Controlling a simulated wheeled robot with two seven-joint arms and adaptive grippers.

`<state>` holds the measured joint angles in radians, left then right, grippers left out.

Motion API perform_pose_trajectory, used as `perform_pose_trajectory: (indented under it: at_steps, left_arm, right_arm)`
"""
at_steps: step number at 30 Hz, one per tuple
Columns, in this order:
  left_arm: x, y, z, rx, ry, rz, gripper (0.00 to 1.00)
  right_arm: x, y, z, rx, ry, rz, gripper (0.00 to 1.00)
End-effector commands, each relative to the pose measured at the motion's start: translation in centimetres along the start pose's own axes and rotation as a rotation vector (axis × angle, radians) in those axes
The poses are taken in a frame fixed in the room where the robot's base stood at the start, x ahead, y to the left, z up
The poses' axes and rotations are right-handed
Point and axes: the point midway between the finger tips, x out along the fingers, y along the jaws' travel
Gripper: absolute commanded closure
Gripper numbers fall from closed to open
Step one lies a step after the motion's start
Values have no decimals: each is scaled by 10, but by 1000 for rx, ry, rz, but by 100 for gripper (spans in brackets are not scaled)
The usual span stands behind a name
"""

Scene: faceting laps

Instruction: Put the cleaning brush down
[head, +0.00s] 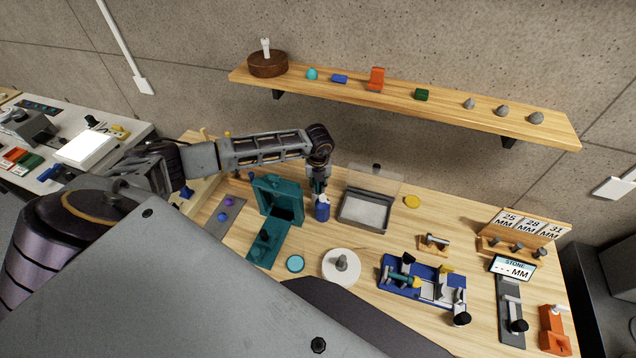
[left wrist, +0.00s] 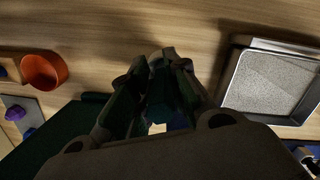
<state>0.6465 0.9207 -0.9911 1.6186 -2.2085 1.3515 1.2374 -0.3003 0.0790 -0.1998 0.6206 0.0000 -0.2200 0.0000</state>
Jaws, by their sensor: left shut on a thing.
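My left gripper (head: 318,187) reaches over the wooden bench from the left, fingers pointing down between the teal open-lidded box and the clear-lidded tray. It is shut on a dark teal piece, apparently the handle of the cleaning brush (left wrist: 158,98), which shows between the fingers in the left wrist view. The fingers hide most of the brush, and I cannot tell whether its lower end touches anything. A blue bottle (head: 322,209) shows directly below the fingertips in the head view. My right gripper is not in view.
The teal box (head: 281,203) is left of the gripper, the grey tray (head: 364,211) right of it. A white disc (head: 341,267) and a blue fixture (head: 423,284) are nearer the front. A wall shelf (head: 440,107) runs above the bench. Bare wood shows behind the gripper.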

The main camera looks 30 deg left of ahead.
Motion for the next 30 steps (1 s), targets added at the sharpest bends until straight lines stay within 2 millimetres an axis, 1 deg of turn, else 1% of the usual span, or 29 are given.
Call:
perform_pose_trajectory:
  at_steps: [13, 14, 18, 30]
  left_arm:
    - [4, 0, 0, 0, 0, 0, 100]
    - [4, 0, 0, 0, 0, 0, 79]
    - [3, 0, 0, 0, 0, 0, 62]
    - [2, 0, 0, 0, -1, 0, 62]
  right_arm:
    - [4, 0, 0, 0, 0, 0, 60]
    - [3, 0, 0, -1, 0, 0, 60]
    - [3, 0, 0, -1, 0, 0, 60]
    - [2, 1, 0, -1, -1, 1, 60]
